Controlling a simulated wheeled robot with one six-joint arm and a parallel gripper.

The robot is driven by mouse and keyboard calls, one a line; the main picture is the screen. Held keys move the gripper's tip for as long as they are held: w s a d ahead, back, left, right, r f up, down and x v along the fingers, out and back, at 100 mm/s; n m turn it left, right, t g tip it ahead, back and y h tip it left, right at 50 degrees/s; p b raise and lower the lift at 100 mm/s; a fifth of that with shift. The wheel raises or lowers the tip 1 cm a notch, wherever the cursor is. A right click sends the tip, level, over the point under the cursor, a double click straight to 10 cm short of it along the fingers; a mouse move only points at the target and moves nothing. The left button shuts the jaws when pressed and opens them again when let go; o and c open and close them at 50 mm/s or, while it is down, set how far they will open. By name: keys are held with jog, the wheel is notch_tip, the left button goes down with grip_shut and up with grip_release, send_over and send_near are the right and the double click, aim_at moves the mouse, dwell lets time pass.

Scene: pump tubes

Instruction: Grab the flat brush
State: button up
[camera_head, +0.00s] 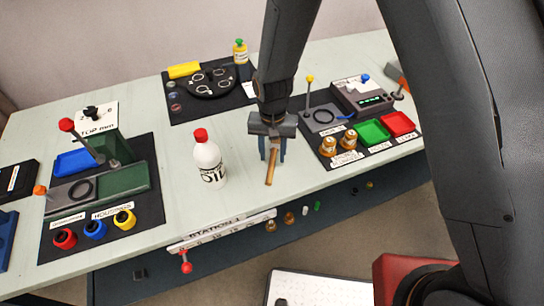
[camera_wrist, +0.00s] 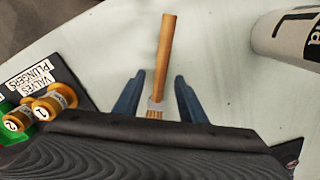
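The flat brush has a wooden handle (camera_head: 270,170) and lies on the pale table. In the wrist view the handle (camera_wrist: 166,48) points up the picture, with a light ferrule and part of the brush end below it. My gripper (camera_head: 272,157) is over the brush and points down. In the wrist view its two blue fingers (camera_wrist: 160,80) are spread, one on each side of the brush, with visible gaps. It is open and empty. The gripper body hides the rest of the brush end.
A white oil bottle (camera_head: 209,160) with a red cap stands left of my gripper. To the right, a dark mat holds valve plungers (camera_head: 328,146), a green tray (camera_head: 373,132) and a red tray (camera_head: 398,123). Table between bottle and mat is otherwise clear; its front edge is near.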

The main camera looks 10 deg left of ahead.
jog(key=shift+f, duration=0.25)
jog(key=shift+c, duration=0.3)
grip_shut()
jog(key=shift+r, duration=0.1)
